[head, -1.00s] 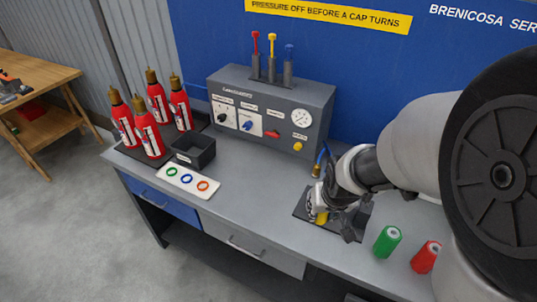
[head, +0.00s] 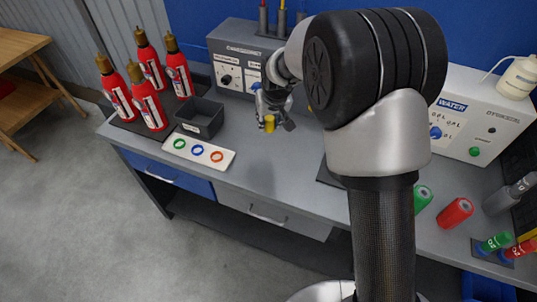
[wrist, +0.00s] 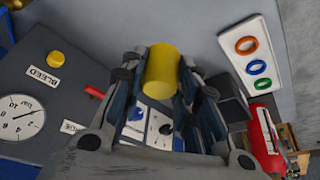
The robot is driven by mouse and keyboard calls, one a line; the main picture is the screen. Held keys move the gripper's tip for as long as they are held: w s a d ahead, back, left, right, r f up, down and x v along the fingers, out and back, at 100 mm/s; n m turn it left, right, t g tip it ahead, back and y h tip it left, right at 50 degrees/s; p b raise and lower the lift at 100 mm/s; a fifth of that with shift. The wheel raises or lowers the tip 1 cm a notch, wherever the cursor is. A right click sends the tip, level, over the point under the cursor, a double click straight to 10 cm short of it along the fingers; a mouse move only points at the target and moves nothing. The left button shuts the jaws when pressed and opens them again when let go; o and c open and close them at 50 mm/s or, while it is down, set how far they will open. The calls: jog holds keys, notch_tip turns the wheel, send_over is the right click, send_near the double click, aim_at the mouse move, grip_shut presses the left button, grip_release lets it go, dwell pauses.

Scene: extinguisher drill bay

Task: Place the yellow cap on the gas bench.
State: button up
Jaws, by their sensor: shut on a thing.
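My gripper (head: 271,117) is shut on the yellow cap (head: 269,124) and holds it above the grey bench top (head: 250,175), in front of the grey control box (head: 228,72). In the wrist view the yellow cap (wrist: 162,72) sits between the two fingers. The control box has a gauge (wrist: 22,115), a yellow button (wrist: 56,60) and small panels with knobs, partly hidden behind the gripper. I cannot tell which of these surfaces is called the gas bench.
Several red extinguishers (head: 147,100) stand at the left, beside a dark open box (head: 200,117) and a white plate with coloured rings (head: 198,152). The bench front-middle is clear.

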notch_tip(320, 180, down, 14)
jog(key=b, duration=0.3)
jog(key=shift+f, duration=0.2)
jog(key=shift+f+b, duration=0.25)
jog(key=shift+b, duration=0.1)
jog(key=o, duration=0.8)
jog(key=shift+r, duration=0.2)
jog(key=p+v, duration=0.3)
jog(key=v, duration=0.9)
